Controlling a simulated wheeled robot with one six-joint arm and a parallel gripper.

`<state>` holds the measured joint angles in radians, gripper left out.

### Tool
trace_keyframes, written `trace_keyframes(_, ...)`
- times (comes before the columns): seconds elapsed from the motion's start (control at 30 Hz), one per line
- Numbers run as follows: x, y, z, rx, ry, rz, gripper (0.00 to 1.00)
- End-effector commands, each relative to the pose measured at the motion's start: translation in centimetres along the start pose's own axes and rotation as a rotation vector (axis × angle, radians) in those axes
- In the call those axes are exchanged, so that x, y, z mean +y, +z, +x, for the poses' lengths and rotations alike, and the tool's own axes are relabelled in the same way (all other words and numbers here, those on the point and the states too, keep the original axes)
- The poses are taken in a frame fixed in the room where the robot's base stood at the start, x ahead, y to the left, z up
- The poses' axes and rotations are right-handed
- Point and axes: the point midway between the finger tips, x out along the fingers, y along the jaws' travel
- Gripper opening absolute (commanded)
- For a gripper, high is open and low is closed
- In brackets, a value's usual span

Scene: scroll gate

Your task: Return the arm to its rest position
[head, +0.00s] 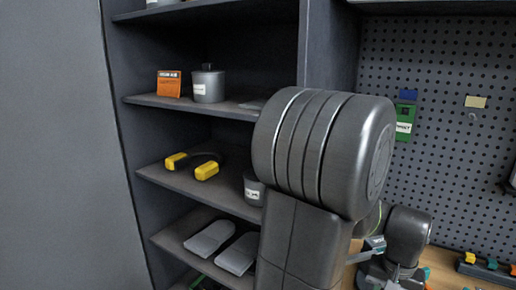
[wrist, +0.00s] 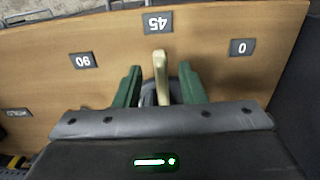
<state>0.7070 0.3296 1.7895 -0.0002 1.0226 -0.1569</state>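In the wrist view my gripper (wrist: 160,69) has two green fingers that stand apart. A pale tan lever (wrist: 160,75) sits between them, with a visible gap on each side. The lever points toward a dark plate marked 45 (wrist: 158,22) on a wooden panel (wrist: 112,48). The lever's lower end is hidden by my gripper. In the head view my grey arm fills the middle and hides much of the area behind it; I cannot make out the fingers there.
Plates marked 90 (wrist: 82,60) and 0 (wrist: 242,47) flank the lever. In the head view a dark shelf unit (head: 120,80) holds an orange box (head: 169,84), a grey canister (head: 208,85) and yellow-ended earmuffs (head: 206,170). A pegboard (head: 440,130) stands at right above a wooden bench.

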Motion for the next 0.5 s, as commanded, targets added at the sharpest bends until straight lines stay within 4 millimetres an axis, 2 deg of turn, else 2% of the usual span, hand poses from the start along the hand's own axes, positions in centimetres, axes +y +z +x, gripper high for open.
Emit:
trace_keyframes(0.2, 0.0, 0.0, 1.8, -0.001, 0.000, 0.000, 0.36)
trace_keyframes(0.5, 0.0, 0.0, 2.0, 0.000, 0.000, 0.002, 0.36)
